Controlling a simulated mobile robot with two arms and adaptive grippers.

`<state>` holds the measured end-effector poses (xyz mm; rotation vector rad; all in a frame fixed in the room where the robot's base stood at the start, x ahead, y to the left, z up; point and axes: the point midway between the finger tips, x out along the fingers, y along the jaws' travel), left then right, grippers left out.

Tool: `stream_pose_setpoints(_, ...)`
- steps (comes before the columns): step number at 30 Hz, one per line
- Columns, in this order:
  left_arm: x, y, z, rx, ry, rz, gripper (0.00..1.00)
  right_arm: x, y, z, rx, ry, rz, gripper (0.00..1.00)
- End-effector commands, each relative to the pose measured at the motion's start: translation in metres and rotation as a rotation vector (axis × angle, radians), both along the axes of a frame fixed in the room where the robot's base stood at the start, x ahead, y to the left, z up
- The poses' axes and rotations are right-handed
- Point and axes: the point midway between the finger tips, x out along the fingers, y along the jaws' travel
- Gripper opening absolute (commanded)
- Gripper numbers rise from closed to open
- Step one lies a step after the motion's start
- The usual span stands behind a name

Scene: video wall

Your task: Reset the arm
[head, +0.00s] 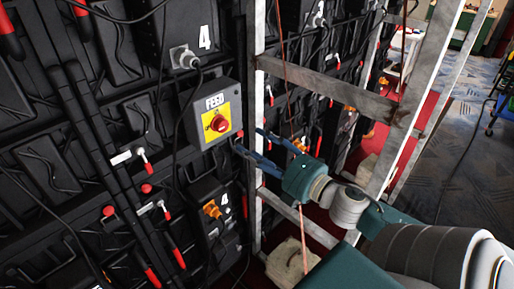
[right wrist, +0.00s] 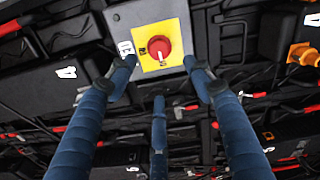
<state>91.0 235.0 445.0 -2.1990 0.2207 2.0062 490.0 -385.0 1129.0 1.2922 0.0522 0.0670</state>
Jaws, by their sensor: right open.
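My right gripper (head: 251,143) comes in from the right in the head view, its blue fingers spread close to the lower right edge of a grey switch box (head: 203,101) labelled FEED. The box has a red rotary knob (head: 218,124) on a yellow plate. In the right wrist view, the gripper's blue fingers (right wrist: 160,75) are open and empty, with the red knob (right wrist: 159,48) and yellow plate beyond and between the two upper fingertips. I cannot tell whether a fingertip touches the box. My left gripper is not in view.
The black video wall back (head: 70,160) is full of cables, red-handled latches and orange connectors (head: 212,209). A metal frame post (head: 255,70) stands right of the switch box, with crossbars (head: 335,88) behind my right arm. Open carpeted floor (head: 455,125) lies at the far right.

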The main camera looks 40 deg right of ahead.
Motion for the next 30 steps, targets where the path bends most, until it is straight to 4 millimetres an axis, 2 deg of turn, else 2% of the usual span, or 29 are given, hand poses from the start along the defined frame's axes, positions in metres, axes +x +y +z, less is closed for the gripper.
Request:
stream_pose_setpoints(10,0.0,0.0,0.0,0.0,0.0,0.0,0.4,0.0,-0.001,-0.002,0.003,0.003,-0.003,0.51)
stream_pose_setpoints(14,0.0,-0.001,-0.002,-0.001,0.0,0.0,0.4,0.001,-0.018,-0.028,0.052,0.041,-0.045,0.51)
stream_pose_setpoints(17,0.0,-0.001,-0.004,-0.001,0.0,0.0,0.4,0.0,-0.047,-0.077,0.143,0.109,-0.121,0.51)
stream_pose_setpoints(22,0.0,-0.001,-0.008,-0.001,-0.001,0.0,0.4,-0.021,-0.092,-0.197,0.362,0.263,-0.292,0.51)
stream_pose_setpoints(26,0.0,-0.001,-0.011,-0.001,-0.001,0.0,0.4,-0.05,-0.106,-0.292,0.529,0.382,-0.419,0.51)
stream_pose_setpoints(30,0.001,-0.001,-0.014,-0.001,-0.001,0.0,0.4,-0.092,-0.1,-0.392,0.7,0.508,-0.553,0.51)
